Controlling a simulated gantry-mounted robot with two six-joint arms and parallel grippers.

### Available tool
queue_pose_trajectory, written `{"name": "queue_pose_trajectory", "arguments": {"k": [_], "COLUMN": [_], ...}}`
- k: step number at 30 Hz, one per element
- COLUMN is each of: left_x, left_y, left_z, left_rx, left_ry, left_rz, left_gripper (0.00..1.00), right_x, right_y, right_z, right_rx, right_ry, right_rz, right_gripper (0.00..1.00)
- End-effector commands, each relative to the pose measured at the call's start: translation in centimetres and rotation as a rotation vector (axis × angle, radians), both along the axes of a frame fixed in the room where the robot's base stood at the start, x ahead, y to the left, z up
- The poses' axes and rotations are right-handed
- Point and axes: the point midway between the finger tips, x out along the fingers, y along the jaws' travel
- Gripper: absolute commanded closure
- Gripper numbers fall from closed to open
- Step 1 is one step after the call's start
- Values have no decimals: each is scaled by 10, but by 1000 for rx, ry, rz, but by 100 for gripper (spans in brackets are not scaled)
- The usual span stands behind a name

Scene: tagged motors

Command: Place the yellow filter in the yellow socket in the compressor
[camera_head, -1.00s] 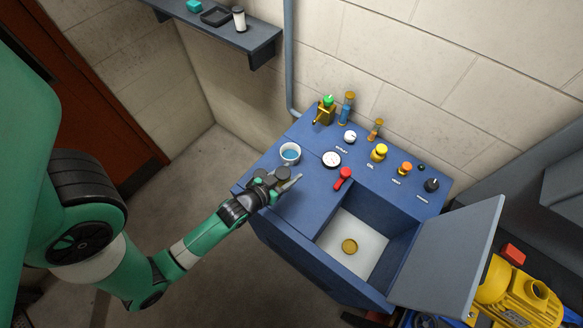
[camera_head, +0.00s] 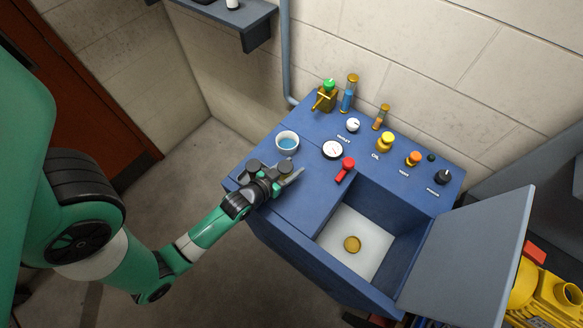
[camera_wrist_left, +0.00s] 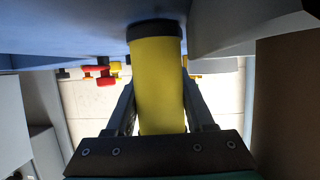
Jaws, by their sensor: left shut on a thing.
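My left gripper (camera_head: 288,182) is above the left part of the blue compressor's top (camera_head: 310,195). In the left wrist view, the gripper (camera_wrist_left: 160,115) is shut on the yellow filter (camera_wrist_left: 158,75), a yellow cylinder with a black end cap, with one finger along each side. I cannot make out the filter in the head view. The compressor has an open compartment at its front right, with a white floor. A round, brassy yellow fitting (camera_head: 352,244) sits on that floor; it may be the yellow socket. My right gripper is not in view.
A cup of blue liquid (camera_head: 287,142), a white gauge (camera_head: 333,150) and a red handle (camera_head: 346,168) stand on the compressor top, with knobs and glass tubes behind. The open lid (camera_head: 468,255) stands right of the compartment. Yellow machinery (camera_head: 550,295) lies beyond it.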

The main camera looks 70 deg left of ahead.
Motion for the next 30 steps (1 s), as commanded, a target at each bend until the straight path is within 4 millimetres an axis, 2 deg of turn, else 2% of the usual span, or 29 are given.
{"name": "queue_pose_trajectory", "arguments": {"k": [1, 2, 4, 14, 16, 20, 24, 30], "left_x": [0, 0, 0, 0, -5, -25, -53, -84], "left_y": [0, 0, 0, 0, -3, -16, -33, -53], "left_z": [-3, -3, -2, 3, 4, 14, 27, 40], "left_rx": [0, 0, 0, 1, -1, 1, -1, 0], "left_ry": [0, 0, 0, -1, 1, 3, 4, 3], "left_rz": [0, 0, 0, 0, 0, -1, -2, -2], "left_gripper": [100, 45, 34, 34, 34, 34, 34, 34], "right_x": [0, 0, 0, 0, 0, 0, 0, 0], "right_y": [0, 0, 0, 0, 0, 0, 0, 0], "right_z": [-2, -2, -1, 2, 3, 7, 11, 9], "right_rx": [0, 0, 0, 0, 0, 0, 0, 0], "right_ry": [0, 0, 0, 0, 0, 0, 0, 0], "right_rz": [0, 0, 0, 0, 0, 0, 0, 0], "right_gripper": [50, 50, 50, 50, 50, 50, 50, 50]}}
